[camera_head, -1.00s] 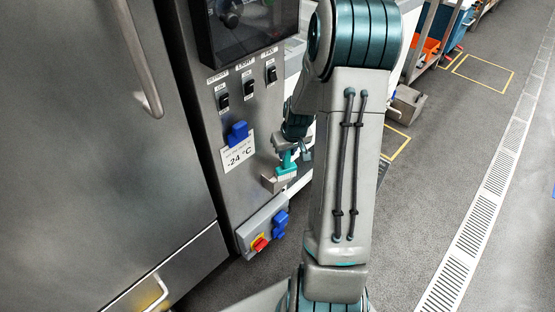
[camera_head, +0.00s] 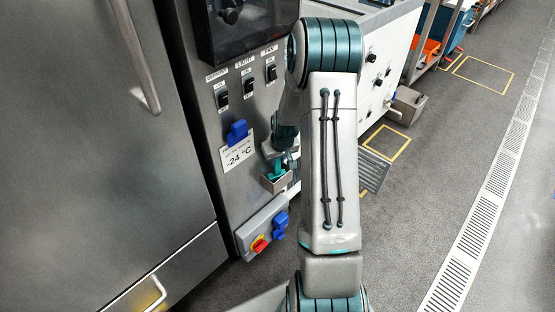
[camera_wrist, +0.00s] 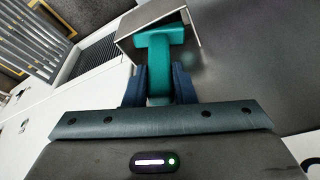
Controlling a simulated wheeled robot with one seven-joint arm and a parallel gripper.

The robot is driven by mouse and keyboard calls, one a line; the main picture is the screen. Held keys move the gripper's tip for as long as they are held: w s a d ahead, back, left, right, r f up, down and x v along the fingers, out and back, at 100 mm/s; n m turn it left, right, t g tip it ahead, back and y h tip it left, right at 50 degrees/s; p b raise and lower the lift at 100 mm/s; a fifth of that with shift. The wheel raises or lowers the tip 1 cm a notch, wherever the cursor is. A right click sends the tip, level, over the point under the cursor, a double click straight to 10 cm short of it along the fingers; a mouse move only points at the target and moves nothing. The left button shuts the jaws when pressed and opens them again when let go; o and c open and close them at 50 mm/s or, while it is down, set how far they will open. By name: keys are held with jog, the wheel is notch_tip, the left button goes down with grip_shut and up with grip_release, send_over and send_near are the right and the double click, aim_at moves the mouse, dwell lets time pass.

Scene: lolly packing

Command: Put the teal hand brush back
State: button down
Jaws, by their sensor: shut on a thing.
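The teal hand brush (camera_wrist: 160,48) is between the two dark fingers of my gripper (camera_wrist: 158,85) in the wrist view, with its wider end pointing away from me. That end is at the opening of a small grey metal holder (camera_wrist: 128,43). In the head view the holder (camera_head: 275,184) is fixed to the side of the steel cabinet, and the teal brush (camera_head: 277,167) shows just above it. My forearm hides part of the gripper there. I cannot tell how deep the brush sits in the holder.
The steel cabinet's panel has switches (camera_head: 249,85), a blue knob (camera_head: 237,132), a temperature label (camera_head: 238,153) and a red-yellow main switch (camera_head: 259,244) below the holder. A white unit (camera_head: 385,60) stands behind my arm.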

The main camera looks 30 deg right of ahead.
jog(key=c, duration=1.2)
grip_release()
jog(key=shift+r, duration=0.1)
jog(key=p+v, duration=0.2)
jog(key=v, duration=1)
jog(key=s+a+r, duration=0.6)
jog(key=s+a, duration=0.1)
jog(key=s, duration=0.4)
jog(key=s+a+r+g, duration=0.1)
jog(key=s+a+r, duration=0.6)
jog(key=s, duration=0.4)
jog(key=shift+a+r, duration=0.2)
jog(key=shift+a, duration=0.25)
